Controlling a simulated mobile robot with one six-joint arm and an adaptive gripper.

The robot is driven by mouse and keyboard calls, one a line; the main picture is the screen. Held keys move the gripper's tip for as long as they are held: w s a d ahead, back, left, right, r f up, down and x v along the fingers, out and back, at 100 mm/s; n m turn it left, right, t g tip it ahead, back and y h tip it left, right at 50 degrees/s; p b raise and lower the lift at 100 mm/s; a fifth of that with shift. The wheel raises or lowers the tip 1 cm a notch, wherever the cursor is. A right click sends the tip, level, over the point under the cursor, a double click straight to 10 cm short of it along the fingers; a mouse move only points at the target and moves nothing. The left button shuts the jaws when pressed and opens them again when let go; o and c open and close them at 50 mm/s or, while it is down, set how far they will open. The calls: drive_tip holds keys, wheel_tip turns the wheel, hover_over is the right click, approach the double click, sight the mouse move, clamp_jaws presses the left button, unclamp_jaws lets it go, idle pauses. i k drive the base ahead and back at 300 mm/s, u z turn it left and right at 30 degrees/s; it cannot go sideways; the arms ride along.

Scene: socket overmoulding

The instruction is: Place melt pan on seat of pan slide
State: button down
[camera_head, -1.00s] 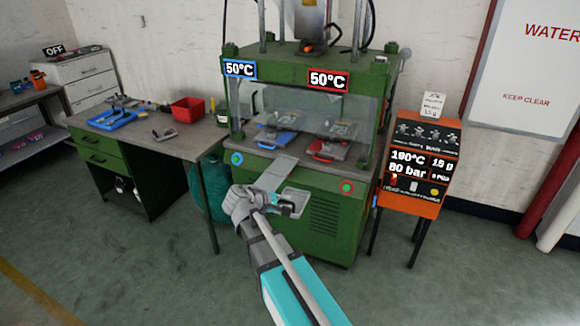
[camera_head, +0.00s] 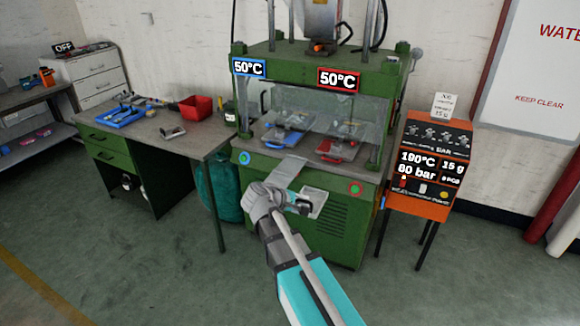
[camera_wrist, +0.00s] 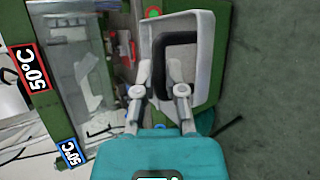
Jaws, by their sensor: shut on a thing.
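The melt pan (camera_head: 316,201) is a pale grey, shallow rectangular pan with a black handle. My gripper (camera_head: 300,207) is shut on it by the handle and holds it in front of the green press. In the wrist view, the pan (camera_wrist: 206,58) fills the top middle, with the dark handle at the fingertips of my gripper (camera_wrist: 160,82). The pan slide (camera_head: 286,171) looks to be the grey plate sticking out from the press front, behind and left of the pan. I cannot make out its seat, partly hidden by my wrist.
The green press (camera_head: 330,235) has a clear guard (camera_head: 345,112), with blue and red mould parts behind it. An orange control stand (camera_head: 424,165) is close on the right. A workbench (camera_head: 205,135) with a red bin (camera_head: 194,107) is on the left. Open floor lies in front.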

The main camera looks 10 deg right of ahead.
sight(290, 166)
drive_tip(key=z, duration=0.05)
drive_tip(key=i, duration=1)
drive_tip(key=u, duration=0.05)
